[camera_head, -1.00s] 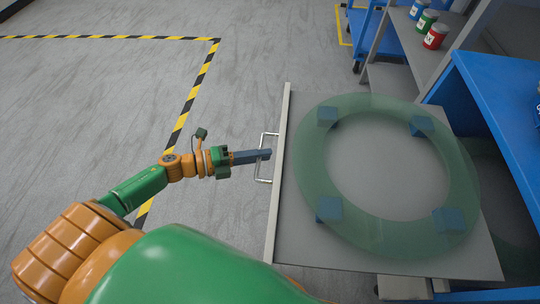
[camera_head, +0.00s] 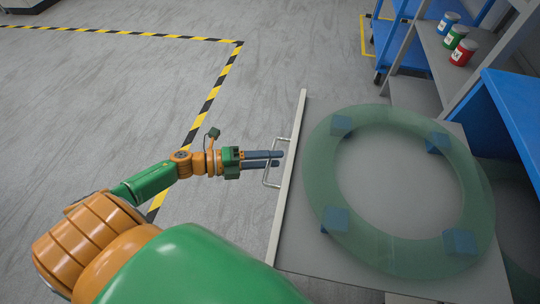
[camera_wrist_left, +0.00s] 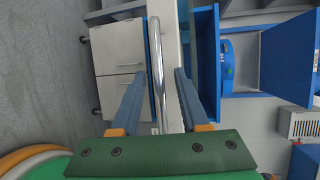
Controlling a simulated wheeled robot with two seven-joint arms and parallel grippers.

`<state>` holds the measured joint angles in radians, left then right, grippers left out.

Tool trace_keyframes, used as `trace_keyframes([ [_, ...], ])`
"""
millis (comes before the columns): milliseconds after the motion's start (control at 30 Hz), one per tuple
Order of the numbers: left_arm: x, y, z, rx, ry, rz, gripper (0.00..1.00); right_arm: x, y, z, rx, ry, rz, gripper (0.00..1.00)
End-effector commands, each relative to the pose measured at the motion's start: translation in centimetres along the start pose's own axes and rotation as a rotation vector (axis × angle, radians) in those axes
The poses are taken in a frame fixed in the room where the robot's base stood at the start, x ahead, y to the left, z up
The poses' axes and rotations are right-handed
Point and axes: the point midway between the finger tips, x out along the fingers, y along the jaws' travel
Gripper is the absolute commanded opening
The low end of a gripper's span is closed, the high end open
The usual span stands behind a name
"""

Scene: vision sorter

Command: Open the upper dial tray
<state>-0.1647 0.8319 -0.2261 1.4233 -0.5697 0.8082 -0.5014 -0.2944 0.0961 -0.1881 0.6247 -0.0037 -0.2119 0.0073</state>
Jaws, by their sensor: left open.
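The upper dial tray (camera_head: 290,230) is a flat grey drawer, pulled out from the blue cabinet at the right. A large translucent green ring (camera_head: 322,205) rests on it with several blue blocks. Its metal bar handle (camera_head: 268,178) is on the front panel, facing left. My left gripper (camera_head: 280,158) is open at the handle, with its fingers apart. In the left wrist view the handle bar (camera_wrist_left: 156,60) runs between the two fingertips (camera_wrist_left: 160,75), and I cannot tell whether they touch it. My right gripper is not in view.
Shelves at the upper right hold a blue jar (camera_head: 448,22), a green jar (camera_head: 456,37) and a red jar (camera_head: 463,52). A blue cart (camera_head: 390,45) stands behind. The floor left of the tray is open, with black-and-yellow tape (camera_head: 212,92).

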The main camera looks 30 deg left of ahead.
Motion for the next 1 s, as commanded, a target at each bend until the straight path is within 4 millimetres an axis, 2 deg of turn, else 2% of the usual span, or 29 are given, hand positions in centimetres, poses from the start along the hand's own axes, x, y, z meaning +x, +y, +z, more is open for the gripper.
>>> trace_keyframes([
  [133, -1.1, 0.1, -0.1, -0.002, 0.001, 0.004, 0.45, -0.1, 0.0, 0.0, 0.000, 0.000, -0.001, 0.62],
  [300, -4.8, 0.0, 0.0, -0.003, 0.000, 0.005, 0.45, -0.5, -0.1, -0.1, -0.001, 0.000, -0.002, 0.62],
  [433, -6.7, 0.0, 0.0, -0.002, -0.001, 0.002, 0.45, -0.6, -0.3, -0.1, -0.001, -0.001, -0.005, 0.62],
  [900, -7.1, 0.1, 0.1, -0.007, -0.008, 0.001, 0.45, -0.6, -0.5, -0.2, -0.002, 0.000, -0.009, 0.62],
  [967, -7.2, 1.3, 0.8, -0.066, -0.069, 0.011, 0.45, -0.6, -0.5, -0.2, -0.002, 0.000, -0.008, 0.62],
  [1000, -7.3, 2.9, 1.7, -0.152, -0.158, 0.026, 0.45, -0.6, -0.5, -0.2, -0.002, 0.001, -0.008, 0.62],
])
